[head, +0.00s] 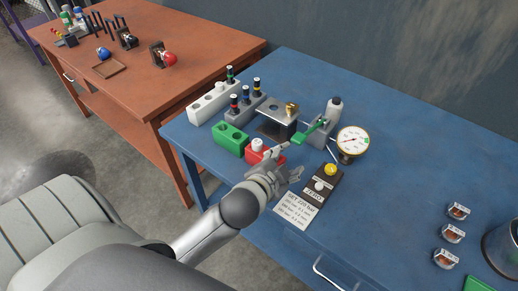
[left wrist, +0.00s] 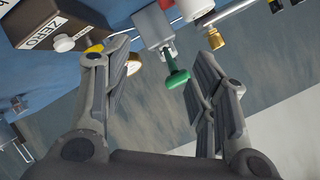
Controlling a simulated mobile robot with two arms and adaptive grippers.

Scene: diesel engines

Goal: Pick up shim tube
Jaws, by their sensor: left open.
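My left gripper (head: 287,163) is open over the blue bench, close to the red block (head: 257,154) and the green-handled lever (head: 306,133). In the left wrist view the left gripper (left wrist: 167,48) shows its two fingers spread, with the green handle (left wrist: 177,77) beyond the gap and nothing held. I cannot tell for certain which thing is the shim tube. Three small light containers with copper-coloured contents stand at the bench's right side: a far one (head: 458,211), a middle one (head: 452,233) and a near one (head: 447,257). They are well apart from the gripper.
A pressure gauge (head: 353,140), a black ZERO box (head: 322,185) and a printed card (head: 297,211) stand near the gripper. Racks with injectors (head: 240,105) are behind it. The bench between card and containers is clear.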

